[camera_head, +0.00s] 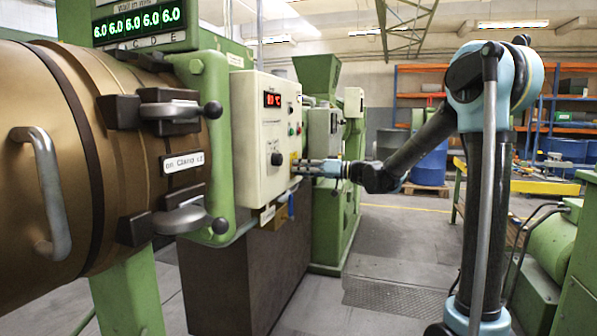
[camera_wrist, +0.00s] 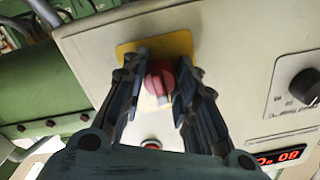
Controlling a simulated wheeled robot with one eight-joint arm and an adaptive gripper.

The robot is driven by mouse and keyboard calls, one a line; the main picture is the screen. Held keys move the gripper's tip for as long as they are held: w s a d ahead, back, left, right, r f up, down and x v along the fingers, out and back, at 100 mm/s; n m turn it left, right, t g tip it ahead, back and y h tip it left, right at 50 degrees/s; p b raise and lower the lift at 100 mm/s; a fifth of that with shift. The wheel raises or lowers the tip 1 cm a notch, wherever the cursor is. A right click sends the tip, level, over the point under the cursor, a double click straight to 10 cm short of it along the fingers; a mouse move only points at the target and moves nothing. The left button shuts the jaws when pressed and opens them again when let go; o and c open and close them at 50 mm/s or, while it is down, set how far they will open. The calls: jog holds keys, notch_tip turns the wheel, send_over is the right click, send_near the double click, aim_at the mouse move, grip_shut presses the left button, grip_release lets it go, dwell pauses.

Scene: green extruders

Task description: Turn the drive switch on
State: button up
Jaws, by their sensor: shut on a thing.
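The drive switch is a red rotary knob (camera_wrist: 158,75) on a yellow plate (camera_wrist: 178,43), set in a cream control panel (camera_head: 262,130). In the wrist view its pale-tipped grip bar runs roughly up and down the picture, slightly tilted. My gripper (camera_wrist: 161,70) has its two dark fingers on either side of the knob and is shut on it. In the head view my gripper (camera_head: 305,167) reaches the panel's right side from the right. The knob itself is hidden there.
A red button (camera_wrist: 151,144) sits near the knob, between my fingers. A black dial (camera_head: 277,159) and a red display (camera_head: 272,99) are on the panel's front. A green machine (camera_head: 325,215) stands behind. Floor is clear between the panel and my arm.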

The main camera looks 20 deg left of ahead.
jog(key=m, duration=0.6)
jog(key=shift+w+d, duration=0.1)
jog(key=shift+d, duration=0.25)
jog(key=shift+a+m, duration=0.1)
jog(key=shift+m, duration=1.2)
jog(key=o, duration=1.1)
jog(key=shift+a, duration=0.1)
jog(key=d, duration=0.8)
jog(key=s+d, duration=0.1)
jog(key=d, duration=0.3)
jog(key=shift+f, duration=0.1)
